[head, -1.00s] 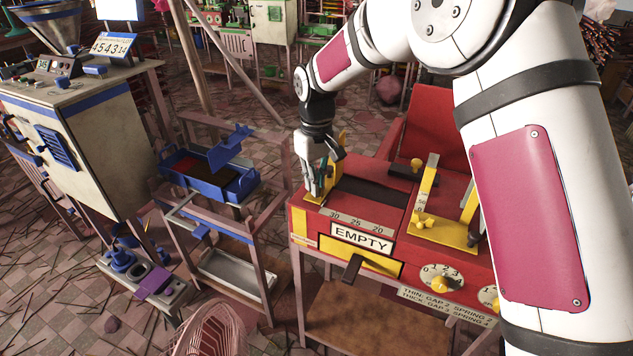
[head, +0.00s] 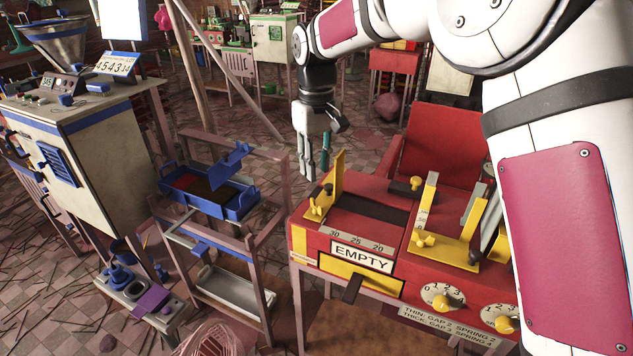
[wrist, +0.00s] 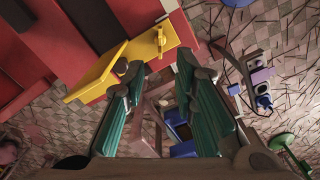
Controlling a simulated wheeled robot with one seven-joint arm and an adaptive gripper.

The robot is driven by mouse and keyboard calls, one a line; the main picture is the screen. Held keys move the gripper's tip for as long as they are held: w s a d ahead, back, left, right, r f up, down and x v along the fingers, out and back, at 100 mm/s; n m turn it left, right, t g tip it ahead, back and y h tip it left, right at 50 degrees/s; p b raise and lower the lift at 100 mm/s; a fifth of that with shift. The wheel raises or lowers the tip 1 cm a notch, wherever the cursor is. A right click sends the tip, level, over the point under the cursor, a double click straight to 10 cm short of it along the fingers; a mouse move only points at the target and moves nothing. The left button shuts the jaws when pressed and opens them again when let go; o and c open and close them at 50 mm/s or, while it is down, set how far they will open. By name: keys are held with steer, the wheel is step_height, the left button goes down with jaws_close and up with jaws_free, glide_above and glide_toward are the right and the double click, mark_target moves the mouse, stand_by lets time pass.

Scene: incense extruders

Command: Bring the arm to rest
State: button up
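My gripper (head: 318,160) hangs pointing down in the head view, above and behind the left end of the red machine (head: 345,228). In the wrist view my gripper (wrist: 165,85) shows its two green-padded fingers spread apart, with nothing between them. The yellow bracket (head: 325,192) with its knob stands on the machine's left end. It also shows beyond the fingertips in the wrist view (wrist: 112,66). The gripper looks clear of it.
A sign reading EMPTY (head: 362,256) is on the machine's front, with a dial (head: 441,297) to its right. A blue tray (head: 235,205) sits on a wooden rack to the left. A beige cabinet machine (head: 110,150) stands farther left.

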steer(key=shift+r, duration=0.95)
steer(key=s+d+r+m+t+p, duration=0.2)
steer(key=s+d+r+m+p, duration=0.15)
steer(key=s+d+r, duration=1.05)
steer(key=s+d+m+p, duration=0.1)
steer(key=s+d, duration=0.2)
steer(key=s, duration=0.5)
steer(key=s+d+m+t+p, duration=0.1)
steer(key=s+d, duration=0.3)
steer(key=s, duration=0.4)
steer(key=s+d+f+m+t+p, duration=0.1)
steer(key=s+d, duration=0.3)
steer(key=s, duration=0.4)
steer(key=shift+m+p, duration=0.55)
steer(key=shift+m, duration=0.2)
